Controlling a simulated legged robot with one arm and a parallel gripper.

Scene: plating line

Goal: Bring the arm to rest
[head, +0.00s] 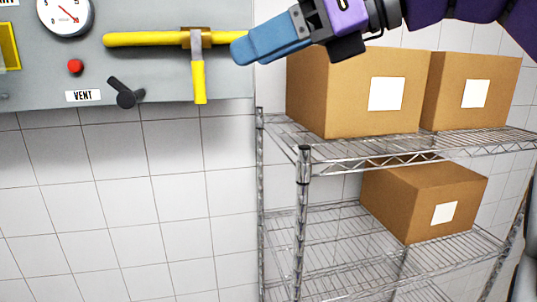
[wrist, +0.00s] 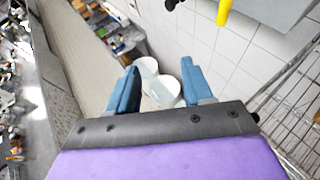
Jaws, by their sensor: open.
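My gripper (head: 242,50) has blue fingers and a purple body and reaches in from the upper right of the head view. Its fingertips show close to the right end of the yellow horizontal pipe in the picture; I cannot tell whether they touch it. In the wrist view the two fingers (wrist: 160,68) stand apart with nothing held between them. A yellow lever (head: 198,82) hangs down from the pipe on the grey panel (head: 225,75). A yellow end also shows at the top of the wrist view (wrist: 223,12).
The panel carries a gauge (head: 64,14), a red button (head: 75,66) and a black knob (head: 125,93) by a VENT label. A wire rack (head: 303,200) with cardboard boxes (head: 345,90) stands at right. White round containers (wrist: 163,92) show beyond my fingers.

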